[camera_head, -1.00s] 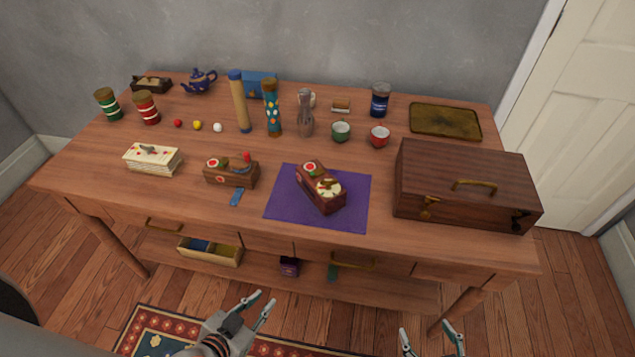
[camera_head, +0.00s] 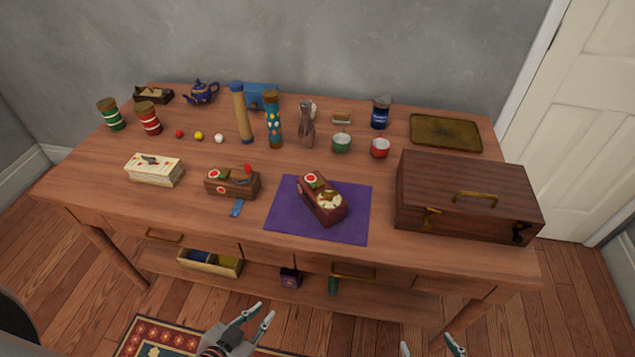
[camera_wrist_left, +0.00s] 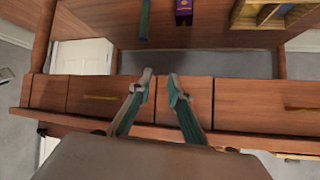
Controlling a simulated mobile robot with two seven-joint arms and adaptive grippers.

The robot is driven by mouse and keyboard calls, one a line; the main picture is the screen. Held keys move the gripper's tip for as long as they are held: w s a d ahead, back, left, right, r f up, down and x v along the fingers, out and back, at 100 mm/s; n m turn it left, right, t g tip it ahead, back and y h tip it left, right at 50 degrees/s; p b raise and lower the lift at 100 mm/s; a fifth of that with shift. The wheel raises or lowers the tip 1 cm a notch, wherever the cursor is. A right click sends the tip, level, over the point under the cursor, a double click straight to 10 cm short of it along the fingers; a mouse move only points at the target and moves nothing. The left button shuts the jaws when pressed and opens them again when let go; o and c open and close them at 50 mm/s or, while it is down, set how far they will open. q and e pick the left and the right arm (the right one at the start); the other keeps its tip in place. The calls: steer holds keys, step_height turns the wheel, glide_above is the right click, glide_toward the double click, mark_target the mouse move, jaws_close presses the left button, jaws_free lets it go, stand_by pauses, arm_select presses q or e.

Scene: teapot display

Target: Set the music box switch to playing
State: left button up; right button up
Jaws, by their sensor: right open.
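Two small wooden boxes with round dial-like decorations stand on the table in the head view; I cannot tell for sure which is the music box. One box (camera_head: 232,183) has a red knob on top and a blue tab (camera_head: 237,208) in front of it. The other box (camera_head: 322,198) sits tilted on a purple mat (camera_head: 284,224). No switch position can be made out. My left gripper (camera_head: 263,311) is in front of the table, below its top, open and empty; it also shows in the left wrist view (camera_wrist_left: 160,77). My right gripper (camera_head: 427,344) is open at the bottom edge, partly cut off.
A large wooden case (camera_head: 465,196) fills the table's right end. A cream box (camera_head: 154,170) is at the left. Jars, a teapot (camera_head: 201,91), cups and a tray (camera_head: 446,132) stand farther back.

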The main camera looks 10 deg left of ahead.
mark_target(317, 184)
arm_select(q)
steer(key=shift+w+r, duration=0.2)
steer(key=shift+r, duration=0.05)
jaws_close()
steer(key=w+r+m+p, duration=0.1)
steer(key=w+r, duration=0.2)
steer(key=r, duration=0.1)
steer(key=w+r+m+p, duration=0.1)
steer(key=w+r, duration=0.2)
steer(key=r, duration=0.2)
steer(key=w+r+m+h+p, duration=0.1)
steer(key=w+r, duration=0.2)
steer(key=r, duration=0.1)
steer(key=shift+r+m, duration=0.3)
steer(key=shift+r, duration=0.05)
steer(key=w+d+r+h, duration=0.1)
steer(key=r, duration=0.1)
steer(key=w+d+r+m+h, duration=0.1)
steer(key=w+r+h, duration=0.1)
steer(key=w+d+r+h+p, duration=0.1)
steer(key=w+r, duration=0.1)
steer(key=r, duration=0.1)
steer(key=shift+w+d+r+m+g, duration=0.1)
steer(key=shift+w+d+m+g, duration=0.1)
steer(key=shift+m+g, duration=0.15)
steer(key=w+a+r+h, duration=0.2)
steer(key=w+a+r, duration=0.2)
steer(key=r, duration=0.4)
steer(key=shift+w+p, duration=0.4)
steer(key=shift+p, duration=0.05)
